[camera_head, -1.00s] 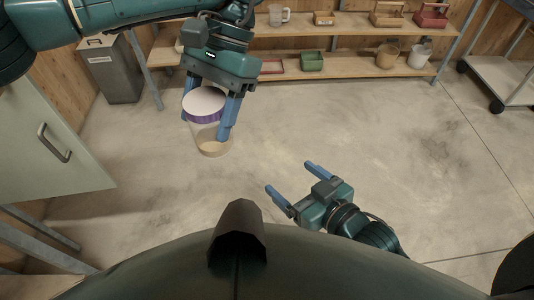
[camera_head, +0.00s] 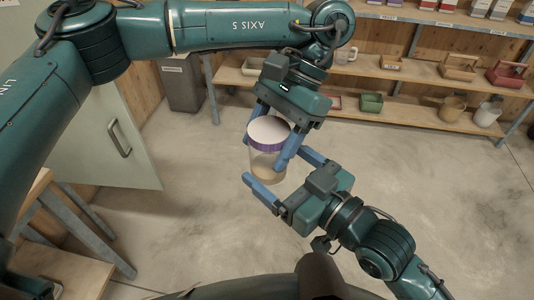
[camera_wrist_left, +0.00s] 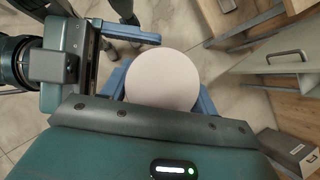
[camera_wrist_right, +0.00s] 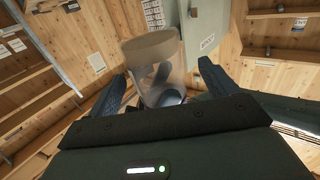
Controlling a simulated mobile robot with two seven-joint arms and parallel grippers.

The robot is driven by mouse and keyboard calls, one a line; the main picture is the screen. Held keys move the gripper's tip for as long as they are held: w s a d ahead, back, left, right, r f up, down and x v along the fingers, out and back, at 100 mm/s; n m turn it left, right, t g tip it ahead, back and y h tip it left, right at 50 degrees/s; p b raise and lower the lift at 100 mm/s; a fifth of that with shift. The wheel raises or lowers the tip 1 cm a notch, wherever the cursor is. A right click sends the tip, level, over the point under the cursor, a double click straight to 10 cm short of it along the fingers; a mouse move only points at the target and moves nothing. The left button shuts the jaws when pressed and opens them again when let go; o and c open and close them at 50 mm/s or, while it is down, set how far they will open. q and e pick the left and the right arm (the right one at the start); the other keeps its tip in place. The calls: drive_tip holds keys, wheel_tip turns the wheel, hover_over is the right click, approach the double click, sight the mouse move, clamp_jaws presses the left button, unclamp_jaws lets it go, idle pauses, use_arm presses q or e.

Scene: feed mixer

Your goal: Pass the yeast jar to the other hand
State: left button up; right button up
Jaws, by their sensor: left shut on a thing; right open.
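The yeast jar (camera_head: 266,162) is a clear jar with a whitish lid, a purple rim and beige contents low inside. My left gripper (camera_head: 271,140) is shut on it from above and behind, holding it upright in the air. In the left wrist view the round lid (camera_wrist_left: 163,81) sits between the blue fingers. My right gripper (camera_head: 284,172) is open, its blue fingers reaching up on either side of the jar's lower part. In the right wrist view the jar (camera_wrist_right: 152,62) stands between the open fingers (camera_wrist_right: 155,92). I cannot tell whether they touch it.
A grey bin (camera_head: 182,84) stands at the back left. A cabinet door with a handle (camera_head: 119,138) is at the left. The concrete floor (camera_head: 430,190) is clear.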

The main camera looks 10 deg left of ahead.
drive_tip(key=shift+x, duration=1.95)
drive_tip(key=shift+c, duration=0.3)
drive_tip(key=shift+s, duration=0.1)
drive_tip(key=c, duration=0.9)
use_arm(q)
drive_tip(key=o, duration=0.8)
use_arm(e)
drive_tip(key=shift+c, duration=0.8)
use_arm(q)
drive_tip(key=o, duration=0.3)
drive_tip(key=shift+s, duration=0.1)
drive_tip(key=shift+s+d, duration=0.1)
drive_tip(key=shift+d, duration=0.05)
